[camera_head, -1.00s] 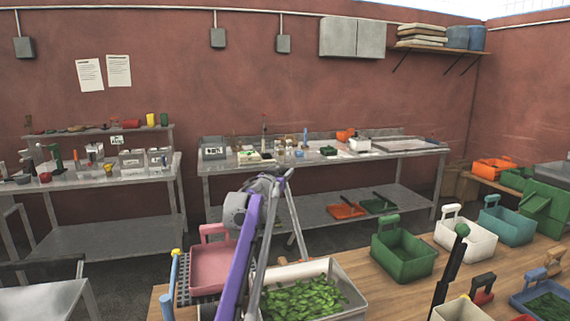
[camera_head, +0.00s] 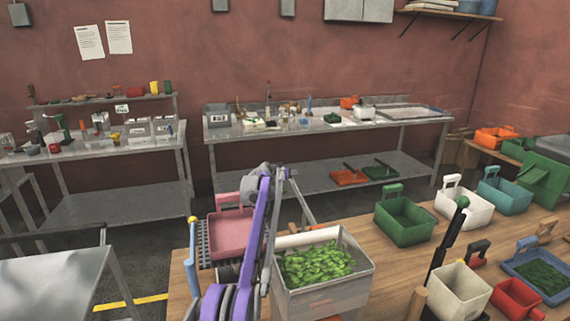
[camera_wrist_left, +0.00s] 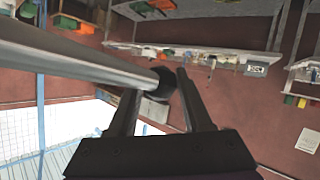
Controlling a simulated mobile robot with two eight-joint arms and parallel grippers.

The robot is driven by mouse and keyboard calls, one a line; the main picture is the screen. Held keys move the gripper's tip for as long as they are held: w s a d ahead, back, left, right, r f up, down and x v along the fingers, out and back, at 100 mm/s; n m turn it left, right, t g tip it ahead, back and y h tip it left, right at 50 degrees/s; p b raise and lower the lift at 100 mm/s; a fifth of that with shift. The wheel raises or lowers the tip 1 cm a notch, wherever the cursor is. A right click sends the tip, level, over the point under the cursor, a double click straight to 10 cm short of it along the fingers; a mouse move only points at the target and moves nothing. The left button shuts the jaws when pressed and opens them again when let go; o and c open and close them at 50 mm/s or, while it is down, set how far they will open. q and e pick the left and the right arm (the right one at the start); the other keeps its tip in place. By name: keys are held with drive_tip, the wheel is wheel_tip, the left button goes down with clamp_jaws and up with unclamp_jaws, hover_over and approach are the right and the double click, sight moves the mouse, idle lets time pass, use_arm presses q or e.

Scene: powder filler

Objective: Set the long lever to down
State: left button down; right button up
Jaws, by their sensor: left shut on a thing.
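In the left wrist view a long grey rod (camera_wrist_left: 85,57), which I take to be the long lever, runs from the left edge to a dark round end (camera_wrist_left: 163,82). My left gripper (camera_wrist_left: 160,86) is shut on that dark end, with one finger on each side. In the head view my purple left arm rises from the bottom, and its gripper is near its upper end, partly hidden by the arm itself. Thin grey bars stand beside the arm there; I cannot tell which is the lever.
A bin of green pieces (camera_head: 355,268) stands right of my arm, a pink tray (camera_head: 232,232) left of it. Metal benches stand behind.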

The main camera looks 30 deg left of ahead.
use_arm(q)
drive_tip(key=shift+w+a+f+g, duration=0.1)
drive_tip(key=shift+f+g, duration=0.2)
drive_tip(key=shift+f, duration=0.85)
drive_tip(key=shift+c, duration=1.8)
unclamp_jaws()
